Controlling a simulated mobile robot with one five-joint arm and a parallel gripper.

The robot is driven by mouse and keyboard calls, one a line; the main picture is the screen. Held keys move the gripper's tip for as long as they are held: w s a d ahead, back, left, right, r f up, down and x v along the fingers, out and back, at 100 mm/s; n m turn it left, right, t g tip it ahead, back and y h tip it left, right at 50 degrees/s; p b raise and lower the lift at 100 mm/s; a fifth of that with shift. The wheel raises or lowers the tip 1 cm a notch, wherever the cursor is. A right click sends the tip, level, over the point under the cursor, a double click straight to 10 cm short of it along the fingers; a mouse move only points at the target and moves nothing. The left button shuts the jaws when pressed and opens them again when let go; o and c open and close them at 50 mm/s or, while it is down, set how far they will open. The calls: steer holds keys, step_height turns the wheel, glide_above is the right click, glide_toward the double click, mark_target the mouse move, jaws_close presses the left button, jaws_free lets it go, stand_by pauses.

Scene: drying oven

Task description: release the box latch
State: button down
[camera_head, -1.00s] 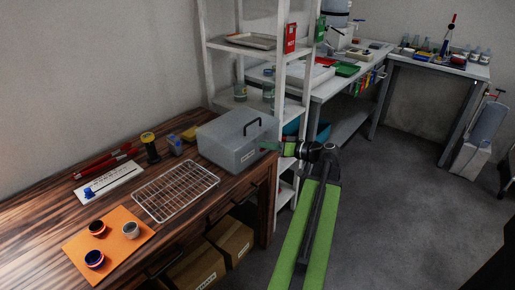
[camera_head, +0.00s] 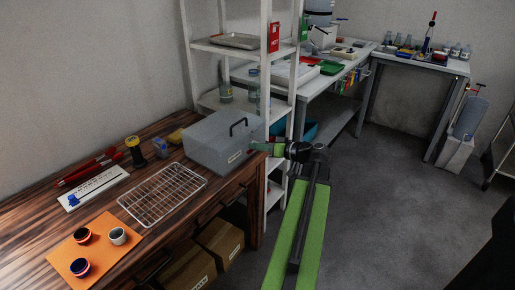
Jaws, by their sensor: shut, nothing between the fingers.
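The grey box (camera_head: 208,146) stands shut on the right end of the wooden bench, with a black handle on its lid and a small white label on its front. My gripper (camera_head: 254,146) is shut and empty at the right end of the box's front, near its upper edge. I cannot tell whether the fingertips touch the box. The latch cannot be made out; it is too small or hidden by my gripper.
A wire rack (camera_head: 162,193) lies on the wooden bench (camera_head: 28,235) left of the box. An orange mat (camera_head: 103,259) holds three small cups. A white shelf unit (camera_head: 267,75) stands close behind the box and gripper. Open floor lies to the right.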

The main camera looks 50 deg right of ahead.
step_height(320, 180, up, 4)
steer(key=p, duration=0.4)
steer(key=shift+a+r, duration=0.1)
steer(key=shift+r, duration=0.05)
steer(key=p, duration=0.2)
glide_toward(244, 136)
steer(key=v, duration=0.5)
steer(key=shift+s+a+r, duration=0.25)
steer(key=shift+s+a, duration=0.1)
